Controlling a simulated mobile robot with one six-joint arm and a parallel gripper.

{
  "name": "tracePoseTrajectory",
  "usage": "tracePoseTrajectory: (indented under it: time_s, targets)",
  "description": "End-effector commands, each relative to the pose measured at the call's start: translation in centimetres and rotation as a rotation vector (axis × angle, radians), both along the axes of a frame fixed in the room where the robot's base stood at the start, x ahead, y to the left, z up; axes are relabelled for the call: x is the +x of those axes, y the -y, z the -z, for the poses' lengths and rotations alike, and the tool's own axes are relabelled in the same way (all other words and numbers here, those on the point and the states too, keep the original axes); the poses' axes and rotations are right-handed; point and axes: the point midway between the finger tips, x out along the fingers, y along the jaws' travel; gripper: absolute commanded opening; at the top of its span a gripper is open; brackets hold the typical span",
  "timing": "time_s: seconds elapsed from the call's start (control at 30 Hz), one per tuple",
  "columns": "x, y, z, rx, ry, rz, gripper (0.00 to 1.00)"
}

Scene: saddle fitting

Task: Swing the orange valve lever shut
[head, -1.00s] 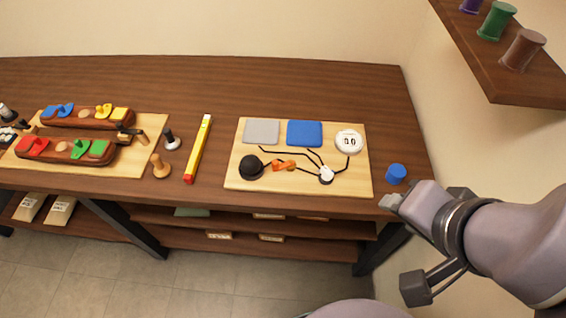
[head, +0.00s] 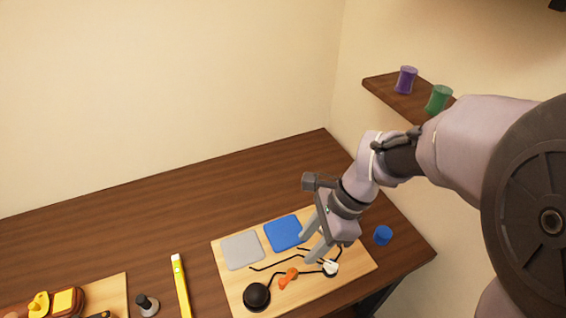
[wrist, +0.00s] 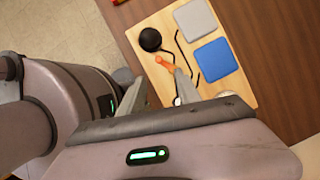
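The orange valve lever (head: 288,278) sits on a light wooden board (head: 230,298), on a dark pipe line between a black dome (head: 256,296) and a white fitting (head: 330,268). In the wrist view the orange lever (wrist: 164,63) lies just beyond the fingertips, beside the black dome (wrist: 150,39). My gripper (head: 307,250) is open and empty, above the board and to the right of the lever. In the wrist view my gripper (wrist: 160,84) shows two spread fingers with a gap between them. The white fitting is partly hidden by a finger there.
A grey pad (head: 242,251) and a blue pad (head: 284,233) lie on the board's back side. A blue cylinder (head: 383,235) stands to the right. A yellow level (head: 180,287) lies left of the board. A wall shelf (head: 395,96) holds spools above right.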

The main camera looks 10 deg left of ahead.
Motion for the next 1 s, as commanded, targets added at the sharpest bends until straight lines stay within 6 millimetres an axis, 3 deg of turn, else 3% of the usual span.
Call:
tracePoseTrajectory:
  time_s: [0.3,0.5,0.7,1.0]
  targets:
    - [-1.1,-3.1,8.8,-0.002,-0.003,-0.005,0.4]
    - [-1.7,-5.0,13.6,-0.002,0.0,-0.004,0.4]
    - [-1.9,-5.9,15.7,-0.002,0.001,-0.003,0.4]
    - [-2.0,-6.0,15.7,-0.002,0.002,-0.004,0.38]
